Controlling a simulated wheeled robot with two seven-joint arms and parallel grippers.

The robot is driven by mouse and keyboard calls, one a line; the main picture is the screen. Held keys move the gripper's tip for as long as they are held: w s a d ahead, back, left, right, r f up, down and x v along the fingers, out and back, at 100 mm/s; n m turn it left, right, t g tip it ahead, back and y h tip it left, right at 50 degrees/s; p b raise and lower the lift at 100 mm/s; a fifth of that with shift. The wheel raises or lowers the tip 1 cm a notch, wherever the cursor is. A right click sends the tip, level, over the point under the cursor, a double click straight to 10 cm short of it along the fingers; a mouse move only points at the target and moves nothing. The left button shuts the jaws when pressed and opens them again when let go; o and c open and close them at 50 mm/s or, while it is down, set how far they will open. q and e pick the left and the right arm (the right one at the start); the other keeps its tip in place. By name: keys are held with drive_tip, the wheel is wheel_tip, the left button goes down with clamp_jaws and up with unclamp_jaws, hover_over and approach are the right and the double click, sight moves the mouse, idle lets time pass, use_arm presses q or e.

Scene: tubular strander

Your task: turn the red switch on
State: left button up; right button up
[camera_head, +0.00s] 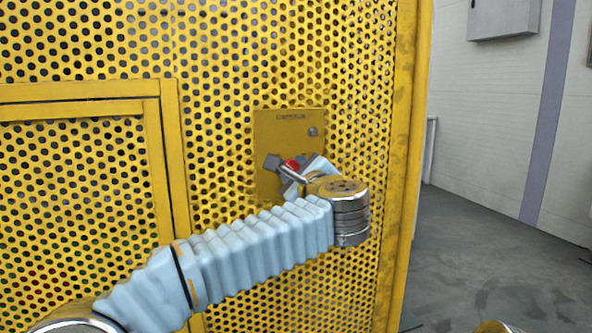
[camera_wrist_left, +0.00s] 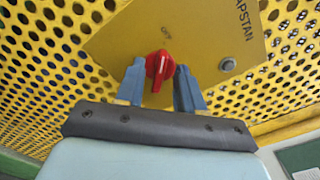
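The red switch (camera_wrist_left: 158,65) is a rotary knob on a yellow panel (camera_wrist_left: 200,40) marked "CAPSTAN". In the head view the red switch (camera_head: 292,165) is partly hidden by my left gripper (camera_head: 290,168). In the left wrist view the two blue-grey fingers of my left gripper (camera_wrist_left: 160,88) stand on either side of the knob, with visible space between them. The knob's lower part reaches down between the fingers; I cannot tell whether either finger touches it. My right gripper is not clearly seen in either view.
A perforated yellow guard wall (camera_head: 230,50) surrounds the panel, with a framed door (camera_head: 168,150) at its left. A round grey button (camera_wrist_left: 227,65) sits beside the knob. Open floor (camera_head: 470,250) lies to the right, before a pale wall with a grey box (camera_head: 503,18).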

use_arm(q)
clamp_jaws()
